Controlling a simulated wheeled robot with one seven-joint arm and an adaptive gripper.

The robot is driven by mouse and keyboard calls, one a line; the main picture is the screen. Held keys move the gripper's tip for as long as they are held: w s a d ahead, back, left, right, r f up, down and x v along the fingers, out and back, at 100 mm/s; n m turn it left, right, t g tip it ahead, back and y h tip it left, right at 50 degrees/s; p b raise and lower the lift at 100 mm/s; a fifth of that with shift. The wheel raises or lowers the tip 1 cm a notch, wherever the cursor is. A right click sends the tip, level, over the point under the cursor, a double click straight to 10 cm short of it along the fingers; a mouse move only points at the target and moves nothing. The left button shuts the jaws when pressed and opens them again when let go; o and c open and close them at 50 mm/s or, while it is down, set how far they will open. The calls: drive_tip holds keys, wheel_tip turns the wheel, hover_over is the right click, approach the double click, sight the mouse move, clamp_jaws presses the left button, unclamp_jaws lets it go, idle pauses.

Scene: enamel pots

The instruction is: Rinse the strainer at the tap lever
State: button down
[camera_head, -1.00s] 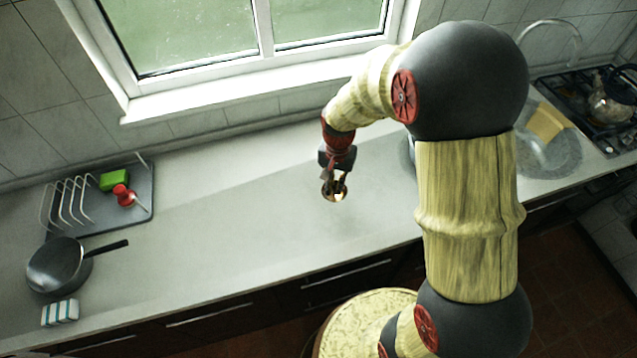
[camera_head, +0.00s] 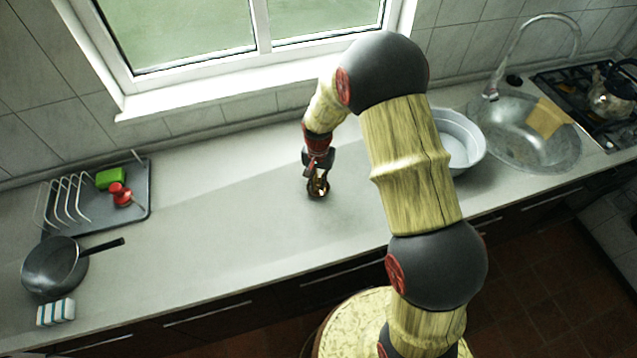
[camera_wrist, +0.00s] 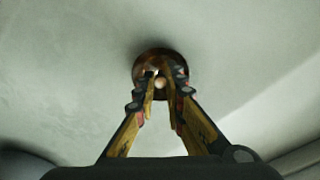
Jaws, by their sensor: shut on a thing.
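The strainer (camera_head: 318,191) looks like a small round brown metal piece above or on the bare counter in the middle of the head view. My gripper (camera_head: 318,178) points down and is shut on it. In the wrist view the strainer (camera_wrist: 143,62) is a brown ring with a bright centre, and my fingertips (camera_wrist: 162,88) close on its middle. I cannot tell if it touches the counter. The tap (camera_head: 541,22) arches over the metal sink (camera_head: 517,150) at the right. A small dark knob (camera_head: 514,80) beside its base may be the lever.
A pale round basin (camera_head: 466,128) stands between my arm and the sink, partly hidden. A yellow cloth (camera_head: 547,117) lies at the sink, and a stove (camera_head: 566,82) is beyond. Mid-counter is clear.

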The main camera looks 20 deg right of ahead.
drive_tip(key=c, duration=2.3)
unclamp_jaws()
drive_tip(key=shift+f, duration=0.15)
drive_tip(key=o, duration=0.4)
